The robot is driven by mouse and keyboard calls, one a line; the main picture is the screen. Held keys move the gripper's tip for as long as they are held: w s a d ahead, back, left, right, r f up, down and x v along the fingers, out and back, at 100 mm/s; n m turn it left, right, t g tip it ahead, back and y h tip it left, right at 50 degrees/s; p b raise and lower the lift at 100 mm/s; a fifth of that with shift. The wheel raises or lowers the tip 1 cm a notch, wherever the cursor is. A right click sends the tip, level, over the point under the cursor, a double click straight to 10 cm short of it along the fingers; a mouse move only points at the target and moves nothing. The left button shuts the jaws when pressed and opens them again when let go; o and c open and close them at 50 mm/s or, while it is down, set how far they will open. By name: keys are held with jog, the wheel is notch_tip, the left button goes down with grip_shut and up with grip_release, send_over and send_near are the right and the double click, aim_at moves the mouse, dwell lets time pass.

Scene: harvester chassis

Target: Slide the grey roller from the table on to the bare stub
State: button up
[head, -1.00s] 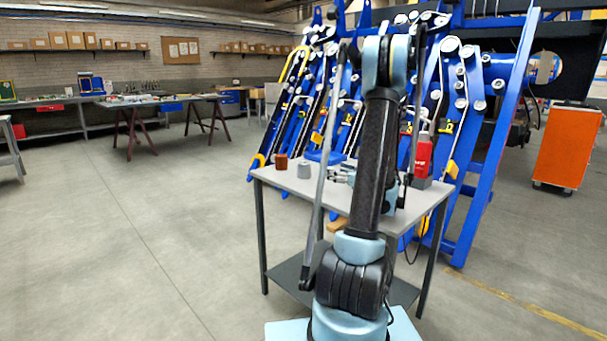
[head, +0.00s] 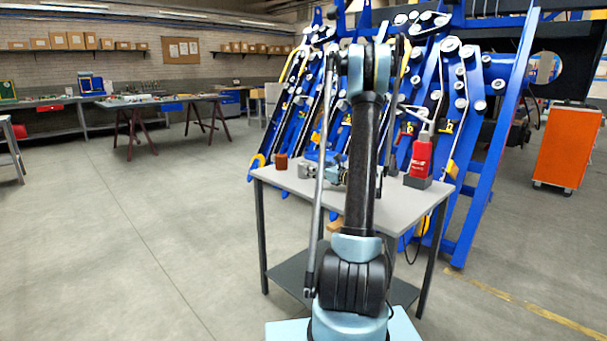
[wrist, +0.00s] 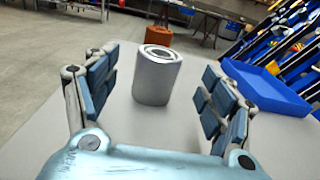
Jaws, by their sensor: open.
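The grey roller (wrist: 157,80) stands upright on the table, its hollow end facing up. In the wrist view it sits between the spread fingers of my gripper (wrist: 159,68), near their tips, with a gap on each side. In the head view the roller (head: 303,170) is at the table's left part, and my gripper (head: 320,173) is low beside it on its right, partly hiding it. My gripper is open and empty. The blue chassis (head: 470,150) stands behind the table with several pale rollers; I cannot make out which stub is bare.
A brown-red cylinder (head: 281,161) stands on the table (head: 410,205) beyond the roller. A blue tray (wrist: 265,85) lies to the roller's right. A red bottle (head: 421,155) stands in a dark holder at the table's right. Open floor lies to the left.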

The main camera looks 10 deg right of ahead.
aim_at(307, 163)
jog(key=shift+x, duration=2.95)
jog(key=c, duration=1.5)
jog(key=shift+c, duration=0.5)
jog(key=shift+r, duration=0.15)
